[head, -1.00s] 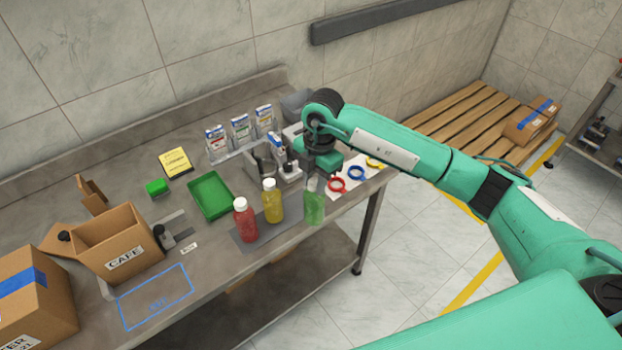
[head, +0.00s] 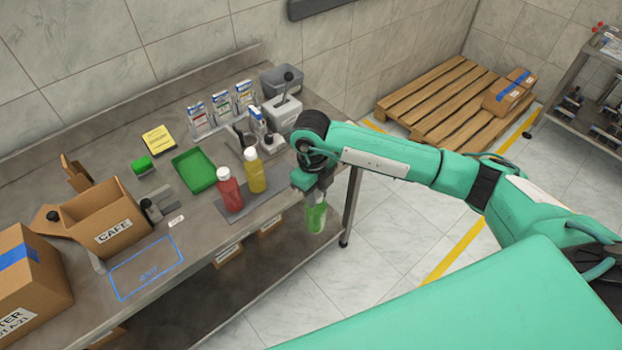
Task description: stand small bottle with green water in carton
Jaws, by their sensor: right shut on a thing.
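The small bottle with green water (head: 316,219) hangs from my right gripper (head: 320,197), which is shut on its top. The bottle is roughly upright, in front of the table's front edge near the right end. The open carton marked CAFE (head: 113,236) stands on the left part of the table with its flaps out. Its inside is partly visible, and I cannot tell what lies at the bottom. The gripper and bottle are far to the right of the carton. My left gripper is not in view.
A red bottle (head: 229,191) and a yellow bottle (head: 254,172) stand on a grey mat (head: 236,211) between the carton and my gripper. A green tray (head: 194,170) lies behind them. A closed box (head: 30,282) stands left of the carton. A blue-outlined area (head: 147,268) is clear.

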